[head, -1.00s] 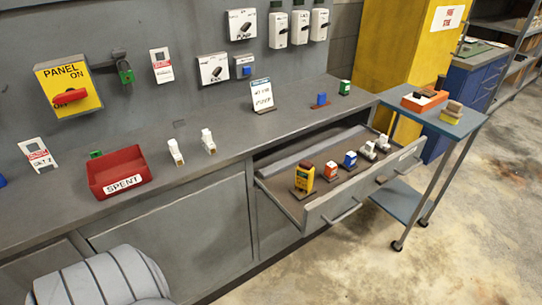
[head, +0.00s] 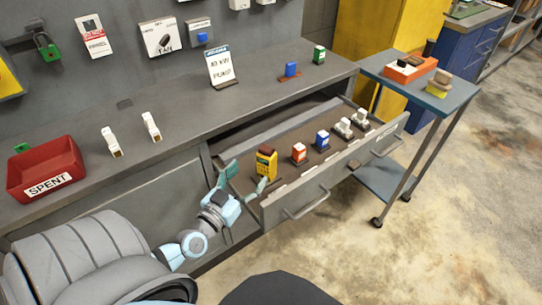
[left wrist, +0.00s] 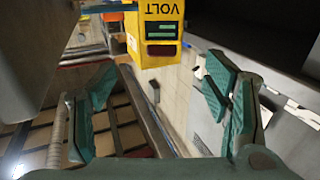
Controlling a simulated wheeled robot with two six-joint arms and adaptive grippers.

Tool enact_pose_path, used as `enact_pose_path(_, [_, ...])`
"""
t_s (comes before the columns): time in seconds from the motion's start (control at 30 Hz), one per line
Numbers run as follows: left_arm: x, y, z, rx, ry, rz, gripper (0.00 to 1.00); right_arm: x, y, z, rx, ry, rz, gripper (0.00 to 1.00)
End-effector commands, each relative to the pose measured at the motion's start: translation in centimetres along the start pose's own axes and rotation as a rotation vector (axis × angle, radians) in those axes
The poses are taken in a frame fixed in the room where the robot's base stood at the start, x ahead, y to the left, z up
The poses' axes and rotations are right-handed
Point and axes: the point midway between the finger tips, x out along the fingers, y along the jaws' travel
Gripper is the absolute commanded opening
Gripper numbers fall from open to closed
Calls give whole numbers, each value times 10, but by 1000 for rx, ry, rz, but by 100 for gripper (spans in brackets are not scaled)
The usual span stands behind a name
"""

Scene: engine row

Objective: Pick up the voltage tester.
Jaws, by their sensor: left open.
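The voltage tester (head: 266,162) is a yellow block with a dark red part, standing upright at the near left end of the open drawer (head: 284,201). In the left wrist view the tester (left wrist: 155,32) shows its VOLT label upside down and a dark display, at the top middle. My left gripper (head: 244,181) is open and empty, just in front of and to the left of the tester. In the left wrist view the teal fingers (left wrist: 160,97) are spread wide, with the tester beyond them and not between the tips. My right gripper is not in view.
Red (head: 299,153), blue (head: 322,140) and white (head: 343,128) items stand behind the tester along the drawer. The counter edge (head: 180,165) lies left of my gripper. A blue cart (head: 445,100) stands right of the drawer. A red SPENT bin (head: 45,168) sits on the counter.

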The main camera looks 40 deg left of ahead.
Motion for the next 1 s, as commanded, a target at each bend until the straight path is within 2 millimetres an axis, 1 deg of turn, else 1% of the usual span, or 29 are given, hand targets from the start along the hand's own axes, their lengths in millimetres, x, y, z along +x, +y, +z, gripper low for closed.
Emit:
enact_pose_path(0.03, [13,-1,-1,-2,5,-2,70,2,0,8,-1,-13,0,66])
enact_pose_path(0.13, [38,-2,0,-1,2,-4,70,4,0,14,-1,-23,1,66])
enact_pose_path(0.23, [52,-2,1,0,0,-3,70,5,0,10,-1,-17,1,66])
enact_pose_path(0.37, [70,-1,0,-2,1,-2,70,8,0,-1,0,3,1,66])
enact_pose_path(0.5, [98,0,-1,-1,1,-1,70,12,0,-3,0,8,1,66])
enact_pose_path(0.6, [108,1,-1,-1,-2,2,70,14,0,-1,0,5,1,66])
enact_pose_path(0.77, [108,1,-2,0,-2,2,70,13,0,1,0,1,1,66])
enact_pose_path(0.8, [108,1,-2,0,-2,2,67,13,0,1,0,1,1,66])
enact_pose_path(0.87, [108,1,-2,0,-2,2,57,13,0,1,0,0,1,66])
enact_pose_path(1.0, [108,1,-2,0,-3,2,35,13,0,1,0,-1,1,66])
